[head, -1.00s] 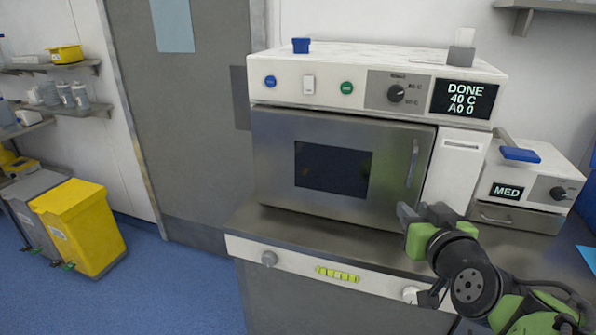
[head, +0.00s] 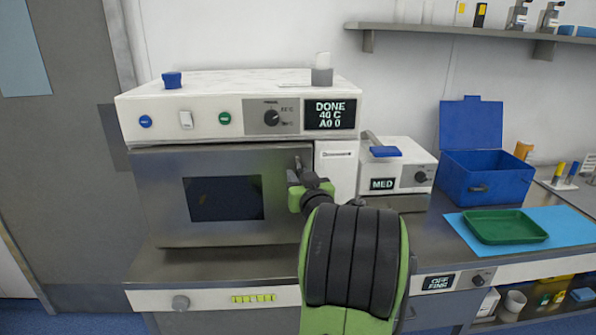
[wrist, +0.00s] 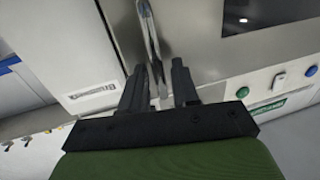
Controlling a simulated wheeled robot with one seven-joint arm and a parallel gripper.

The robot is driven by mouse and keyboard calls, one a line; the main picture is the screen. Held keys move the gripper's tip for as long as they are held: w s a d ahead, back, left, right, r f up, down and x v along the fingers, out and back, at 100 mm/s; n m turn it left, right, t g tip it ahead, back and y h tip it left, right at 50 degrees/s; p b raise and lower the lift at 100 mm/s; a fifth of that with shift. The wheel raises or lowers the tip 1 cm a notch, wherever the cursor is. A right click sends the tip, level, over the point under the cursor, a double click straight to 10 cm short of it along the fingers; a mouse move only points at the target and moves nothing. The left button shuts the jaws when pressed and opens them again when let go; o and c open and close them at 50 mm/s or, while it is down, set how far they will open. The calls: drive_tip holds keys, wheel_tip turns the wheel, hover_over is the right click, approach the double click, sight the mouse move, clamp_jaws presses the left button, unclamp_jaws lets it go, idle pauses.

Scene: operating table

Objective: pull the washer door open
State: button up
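The washer (head: 240,105) is a white box with a steel front door (head: 160,200) and a dark window (head: 225,198). Its display reads DONE, 40 C, A0 0. The door looks shut. My gripper (head: 298,180) is at the door's right edge, where the arm hides most of the handle. In the wrist view, the metal bar handle (wrist: 152,35) runs down between the two dark fingers of my gripper (wrist: 160,75). The fingers are apart, with the bar nearer the left one and a clear gap to the right one. Contact cannot be told.
A small white unit marked MED (head: 400,165) stands right of the washer. Farther right are a blue open-lidded box (head: 485,180) and a green tray (head: 505,227) on a blue mat (head: 565,228). The steel counter (head: 215,265) in front of the door is clear.

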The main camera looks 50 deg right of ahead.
drive_tip(key=shift+w+d, duration=0.2)
drive_tip(key=shift+w, duration=0.15)
drive_tip(key=shift+c, duration=0.2)
clamp_jaws()
drive_tip(key=shift+s, duration=0.1)
